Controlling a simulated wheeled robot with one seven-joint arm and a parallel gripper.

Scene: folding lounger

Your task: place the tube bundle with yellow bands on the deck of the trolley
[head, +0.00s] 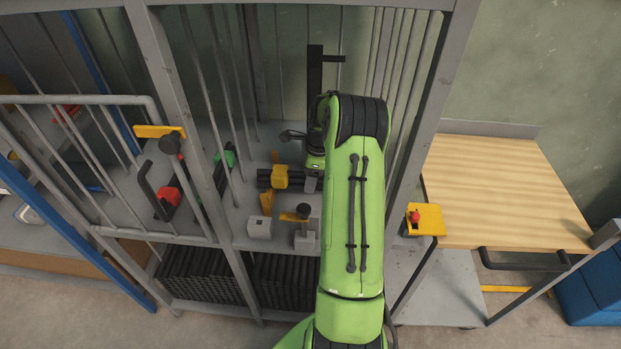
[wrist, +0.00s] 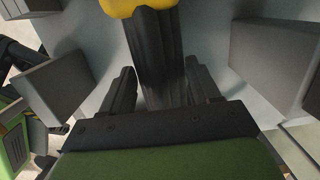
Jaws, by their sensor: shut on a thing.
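The tube bundle (head: 265,179), dark tubes with a yellow band, is inside the grey cage on its shelf side. My gripper (head: 312,181) is at the bundle's right end, partly hidden by my green arm. In the wrist view the dark tubes (wrist: 158,45) run between the two fingers of my gripper (wrist: 160,72), which is shut on them. A yellow band shows at the top edge there. Whether the bundle touches the shelf is unclear. The trolley (head: 500,185) stands to the right, outside the cage, with a bare light wooden deck.
Cage posts (head: 180,120) and bars surround the shelf (head: 235,215); the right post stands between my arm and the trolley. Grey blocks (head: 260,228) and a yellow-handled clamp (head: 300,216) sit near the bundle. A yellow box with a red knob (head: 416,217) is at the trolley's left corner.

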